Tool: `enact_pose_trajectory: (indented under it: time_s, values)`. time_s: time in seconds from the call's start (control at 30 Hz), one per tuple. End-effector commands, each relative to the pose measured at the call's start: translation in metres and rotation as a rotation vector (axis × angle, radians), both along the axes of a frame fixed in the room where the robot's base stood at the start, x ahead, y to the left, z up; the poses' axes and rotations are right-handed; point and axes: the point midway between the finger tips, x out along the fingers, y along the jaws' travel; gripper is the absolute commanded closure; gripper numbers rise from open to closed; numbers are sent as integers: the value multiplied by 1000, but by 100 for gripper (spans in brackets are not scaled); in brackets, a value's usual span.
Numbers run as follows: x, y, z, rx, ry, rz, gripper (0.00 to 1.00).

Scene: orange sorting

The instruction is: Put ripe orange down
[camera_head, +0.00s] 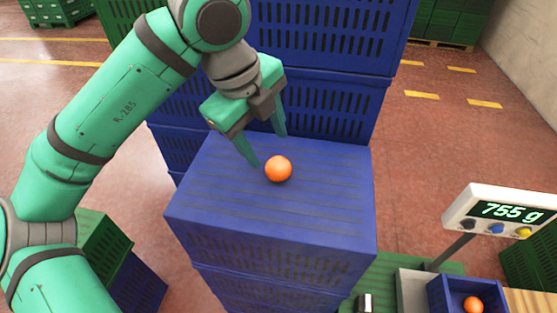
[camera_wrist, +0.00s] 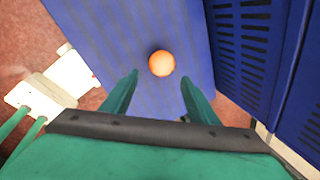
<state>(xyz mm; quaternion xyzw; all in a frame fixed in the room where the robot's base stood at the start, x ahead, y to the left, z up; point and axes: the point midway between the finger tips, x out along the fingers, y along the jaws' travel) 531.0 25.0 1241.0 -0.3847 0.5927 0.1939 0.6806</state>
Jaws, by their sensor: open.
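An orange (camera_head: 278,169) rests on the flat top of a stack of blue crates (camera_head: 320,225), near the middle of the top. My gripper (camera_head: 270,150) is open, with its two green fingers pointing down at the far side of the orange. In the wrist view the orange (camera_wrist: 162,63) lies beyond the fingertips and between their lines. My gripper (camera_wrist: 158,85) there is empty, and a gap shows between each finger and the orange.
Taller blue crates (camera_head: 325,40) stand right behind the stack. At the lower right are a scale display (camera_head: 500,212) reading 755 g and a small blue crate (camera_head: 450,295) holding another orange (camera_head: 473,304). Green crates (camera_head: 100,245) stand at the lower left. The blue top around the orange is clear.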

Motion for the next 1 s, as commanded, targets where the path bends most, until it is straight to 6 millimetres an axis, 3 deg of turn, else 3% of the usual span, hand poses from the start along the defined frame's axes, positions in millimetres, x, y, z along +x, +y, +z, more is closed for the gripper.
enact_pose_trajectory:
  time_s: [0.2,0.47,0.73,1.0]
  values:
    - [7,-7,-32,-2,2,0,46]
    - [12,-11,-49,-2,-1,0,46]
    - [23,-18,-82,-2,2,-2,46]
    - [26,-22,-93,-4,-1,-3,46]
